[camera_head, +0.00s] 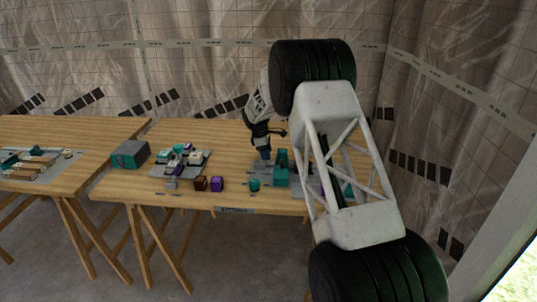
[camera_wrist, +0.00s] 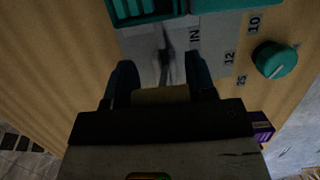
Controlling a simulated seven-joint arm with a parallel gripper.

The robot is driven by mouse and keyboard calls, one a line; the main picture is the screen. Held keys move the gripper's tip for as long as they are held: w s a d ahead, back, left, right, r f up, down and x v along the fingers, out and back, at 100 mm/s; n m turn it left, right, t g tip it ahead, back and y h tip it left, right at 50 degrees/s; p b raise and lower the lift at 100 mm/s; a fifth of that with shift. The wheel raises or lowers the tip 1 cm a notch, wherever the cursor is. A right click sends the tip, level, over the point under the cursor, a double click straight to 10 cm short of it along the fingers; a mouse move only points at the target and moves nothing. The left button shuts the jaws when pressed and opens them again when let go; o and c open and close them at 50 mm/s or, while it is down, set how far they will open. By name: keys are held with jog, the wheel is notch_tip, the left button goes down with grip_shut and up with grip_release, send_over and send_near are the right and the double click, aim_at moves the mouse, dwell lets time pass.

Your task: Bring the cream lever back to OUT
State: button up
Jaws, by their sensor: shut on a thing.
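In the wrist view, my gripper (camera_wrist: 161,72) is over a grey panel (camera_wrist: 138,42), its two dark fingers on either side of a cream piece (camera_wrist: 160,96), which I take to be the cream lever. The fingers are shut on it. The lever's far end and the slot under it are dark and partly hidden. The label IN is readable on the panel just beyond the right finger; no OUT label is visible. In the head view, my gripper (camera_head: 263,153) is low at the panel beside a teal block (camera_head: 282,160); the lever cannot be made out there.
A teal knob (camera_wrist: 274,60) with numbers beside it is right of the lever; it also shows in the head view (camera_head: 254,184). A teal ribbed part (camera_wrist: 135,10) borders the panel's far side.

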jog(key=a+h, duration=0.2)
jog(key=h, duration=0.1)
jog(key=a+h, duration=0.1)
jog(key=shift+r, duration=0.25)
jog(key=shift+a+f+h, duration=0.1)
jog(key=shift+a+h, duration=0.45)
jog(key=shift+h, duration=0.55)
jog(key=shift+a+h, duration=0.55)
jog(key=shift+h, duration=0.55)
jog(key=o, duration=1.3)
jog(key=shift+a, duration=0.1)
jog(key=shift+v, duration=3.85)
